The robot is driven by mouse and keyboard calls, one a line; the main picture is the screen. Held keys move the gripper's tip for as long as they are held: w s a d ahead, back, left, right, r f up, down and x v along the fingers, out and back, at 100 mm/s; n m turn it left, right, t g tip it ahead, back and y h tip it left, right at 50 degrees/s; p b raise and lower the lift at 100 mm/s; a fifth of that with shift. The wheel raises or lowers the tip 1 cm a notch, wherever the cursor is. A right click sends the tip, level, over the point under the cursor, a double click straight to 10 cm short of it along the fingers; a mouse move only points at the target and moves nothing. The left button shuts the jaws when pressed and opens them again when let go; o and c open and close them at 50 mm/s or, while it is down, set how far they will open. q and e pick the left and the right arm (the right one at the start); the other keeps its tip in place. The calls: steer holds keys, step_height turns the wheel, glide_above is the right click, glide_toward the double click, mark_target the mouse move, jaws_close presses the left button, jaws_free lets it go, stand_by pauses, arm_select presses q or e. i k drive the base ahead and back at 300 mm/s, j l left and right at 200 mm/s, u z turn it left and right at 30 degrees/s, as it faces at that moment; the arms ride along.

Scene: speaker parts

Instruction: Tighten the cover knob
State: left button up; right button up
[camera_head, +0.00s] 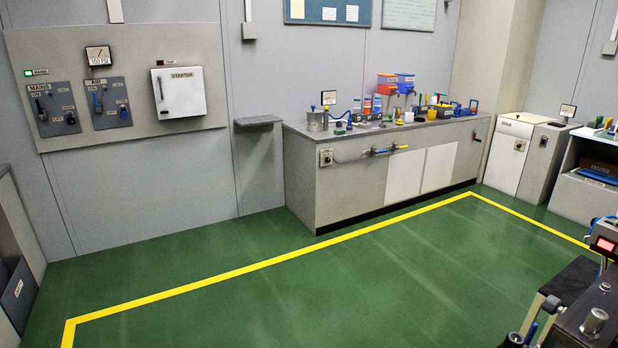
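I cannot pick out for certain which knob is the cover knob. A white box labelled STARTER (179,92) hangs on the wall board with its door shut and a dark handle on its left side. A small plate with a round knob (326,157) sits on the left end of the long cabinet's front. Neither of my grippers is in view.
The long cabinet (345,190) stands against the back wall with bottles, bins and tools on top. A white unit (508,155) stands right of it. Dark equipment with a red display (604,244) fills the lower right corner.

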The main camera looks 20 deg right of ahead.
mark_target(551, 304)
steer(key=i+z, duration=0.25)
steer(key=z, duration=0.2)
steer(key=i+j+z, duration=0.1)
steer(key=i+z, duration=0.15)
steer(key=z, duration=0.15)
steer(key=i+j+z, duration=0.15)
steer(key=z, duration=0.3)
steer(key=i+j+z, duration=0.25)
steer(key=z, duration=0.15)
steer(key=i+j+z, duration=0.1)
steer(key=i+z, duration=0.15)
steer(key=z, duration=0.2)
steer(key=i+j+z, duration=0.2)
steer(key=z, duration=0.3)
steer(key=i+j+z, duration=0.15)
steer(key=z, duration=0.3)
steer(key=i+j+z, duration=0.1)
steer(key=j+z, duration=0.35)
steer(key=k+l+u, duration=0.1)
steer(key=k+l, duration=0.2)
